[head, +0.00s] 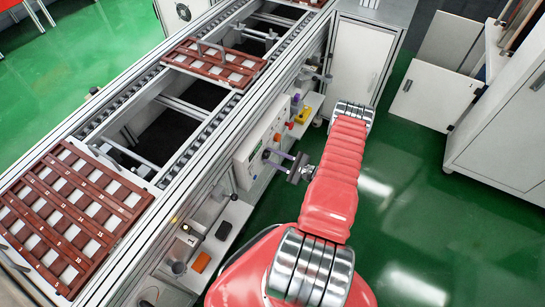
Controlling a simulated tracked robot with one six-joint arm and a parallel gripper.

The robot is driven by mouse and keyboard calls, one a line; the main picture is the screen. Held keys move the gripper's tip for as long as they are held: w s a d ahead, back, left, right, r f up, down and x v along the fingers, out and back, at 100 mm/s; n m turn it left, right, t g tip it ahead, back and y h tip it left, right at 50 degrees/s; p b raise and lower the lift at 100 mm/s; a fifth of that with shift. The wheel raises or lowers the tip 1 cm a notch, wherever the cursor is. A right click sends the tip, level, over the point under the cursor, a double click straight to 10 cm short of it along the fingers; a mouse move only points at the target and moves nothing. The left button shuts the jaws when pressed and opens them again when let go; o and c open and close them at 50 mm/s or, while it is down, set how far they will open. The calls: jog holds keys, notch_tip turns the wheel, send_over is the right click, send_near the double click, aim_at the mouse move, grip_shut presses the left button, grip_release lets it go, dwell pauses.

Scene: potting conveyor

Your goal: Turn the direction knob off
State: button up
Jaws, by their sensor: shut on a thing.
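A pale control panel (249,168) is mounted on the side of the conveyor frame, near the middle of the head view. My gripper (273,157) reaches left to the panel's face. Its two fingers are closed around a small dark knob (266,154) on the panel. This appears to be the direction knob. Its pointer and markings are too small to read, and the fingers partly cover it.
The conveyor (150,175) carries red-brown trays (215,62) and runs diagonally across the left. A lower shelf holds an orange block (201,262) and a dark block (224,230). Yellow items (302,116) sit beyond the panel. Green floor is free on the right, before white cabinets (500,130).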

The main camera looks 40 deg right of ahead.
dwell(0.4)
jog(key=o, duration=1)
jog(key=shift+o, duration=0.2)
jog(key=shift+s, duration=0.1)
jog(key=v, duration=1.3)
jog(key=shift+s, duration=0.3)
